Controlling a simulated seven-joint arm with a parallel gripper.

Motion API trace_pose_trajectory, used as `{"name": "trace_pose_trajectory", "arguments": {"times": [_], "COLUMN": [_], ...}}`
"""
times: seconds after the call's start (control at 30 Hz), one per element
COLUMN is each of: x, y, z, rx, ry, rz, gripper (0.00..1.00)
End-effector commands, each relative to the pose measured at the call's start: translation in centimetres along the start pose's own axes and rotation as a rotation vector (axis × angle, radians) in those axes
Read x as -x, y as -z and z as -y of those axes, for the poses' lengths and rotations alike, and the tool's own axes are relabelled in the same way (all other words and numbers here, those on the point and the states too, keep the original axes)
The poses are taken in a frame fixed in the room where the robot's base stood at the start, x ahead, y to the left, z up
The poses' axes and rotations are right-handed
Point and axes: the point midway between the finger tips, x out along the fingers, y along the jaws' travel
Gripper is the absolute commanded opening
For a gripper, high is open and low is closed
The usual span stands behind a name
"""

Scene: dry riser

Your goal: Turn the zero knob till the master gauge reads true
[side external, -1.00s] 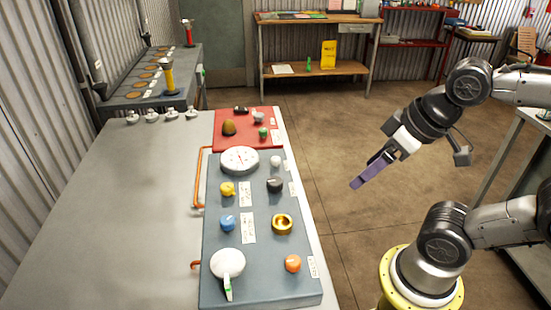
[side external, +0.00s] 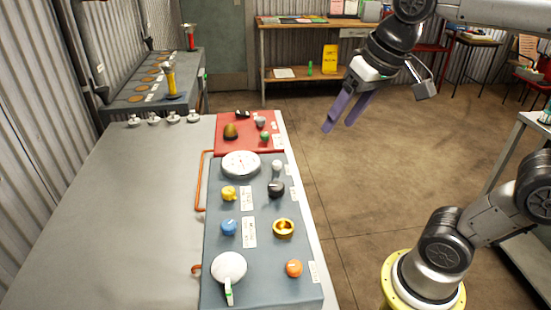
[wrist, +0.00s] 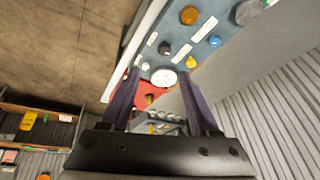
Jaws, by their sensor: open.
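A round white dial gauge (side external: 241,164) with a dark needle sits at the far end of the blue-grey panel (side external: 255,285); its reading is too small to tell. Around it on the panel are a small white knob (side external: 277,165), a yellow knob (side external: 229,193), a black knob (side external: 276,190), a blue knob (side external: 229,227), a brass ring-shaped knob (side external: 283,229) and an orange knob (side external: 294,268). I cannot tell which is the zero knob. My gripper (side external: 338,128) is open and empty, raised right of the panel. The wrist view shows the gauge (wrist: 164,77) between its fingers.
A white round handle (side external: 229,267) with a green-tipped lever is at the panel's near end. A red panel (side external: 222,145) with several small knobs lies beyond. An orange rail (side external: 202,180) runs along the left edge.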

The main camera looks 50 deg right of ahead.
Motion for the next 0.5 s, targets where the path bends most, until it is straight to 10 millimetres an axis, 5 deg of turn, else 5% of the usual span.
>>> {"name": "trace_pose_trajectory", "arguments": {"times": [0.27, 0.5], "x": [-3.0, -9.1], "y": [9.5, 15.7], "z": [0.6, -0.3], "rx": [-0.167, -0.267], "ry": [-0.063, -0.118], "rz": [0.129, 0.239], "gripper": [0.62, 0.62]}}
